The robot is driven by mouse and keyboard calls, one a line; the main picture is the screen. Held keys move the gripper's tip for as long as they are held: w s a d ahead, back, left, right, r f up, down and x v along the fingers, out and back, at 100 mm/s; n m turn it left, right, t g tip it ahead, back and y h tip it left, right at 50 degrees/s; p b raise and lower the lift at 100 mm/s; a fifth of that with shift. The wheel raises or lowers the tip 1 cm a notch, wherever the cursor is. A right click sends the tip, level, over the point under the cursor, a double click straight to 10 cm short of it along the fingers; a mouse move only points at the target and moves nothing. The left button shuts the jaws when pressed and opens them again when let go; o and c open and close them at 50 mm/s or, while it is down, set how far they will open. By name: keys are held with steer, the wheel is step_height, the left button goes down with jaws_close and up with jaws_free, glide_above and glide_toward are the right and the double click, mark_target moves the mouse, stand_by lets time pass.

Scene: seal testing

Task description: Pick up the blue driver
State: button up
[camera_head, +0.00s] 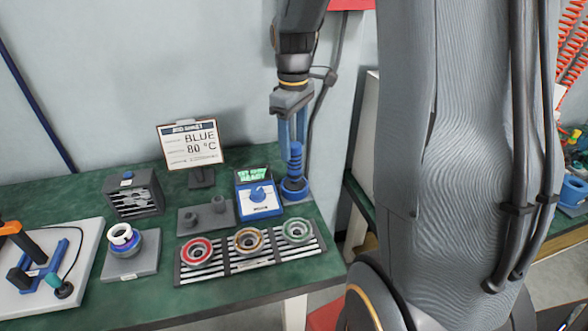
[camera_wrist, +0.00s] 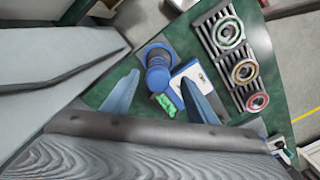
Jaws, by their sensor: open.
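The blue driver (camera_head: 295,163) stands upright in a round blue holder (camera_head: 294,188) at the right end of the green table. Its handle is ribbed and dark blue. My gripper (camera_head: 293,143) points down over the driver, with its two pale blue fingers apart around the top of the handle in the picture. In the wrist view the driver (camera_wrist: 157,70) shows end-on in the gap between the open fingers (camera_wrist: 160,82). Nothing is held. Whether the fingers touch the handle, I cannot tell.
A blue tester with a dial (camera_head: 258,200) stands just left of the holder. A slotted rack (camera_head: 218,269) bears red, orange and green rings in front. A sign (camera_head: 190,145) stands behind. A dark slotted box (camera_head: 133,194) and a white tray (camera_head: 88,262) are farther left.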

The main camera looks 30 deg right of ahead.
mark_target(294, 157)
steer(key=shift+d+f+p, duration=0.2)
steer(key=shift+f+p, duration=0.5)
steer(key=shift+f, duration=1.95)
steer(key=c, duration=1.3)
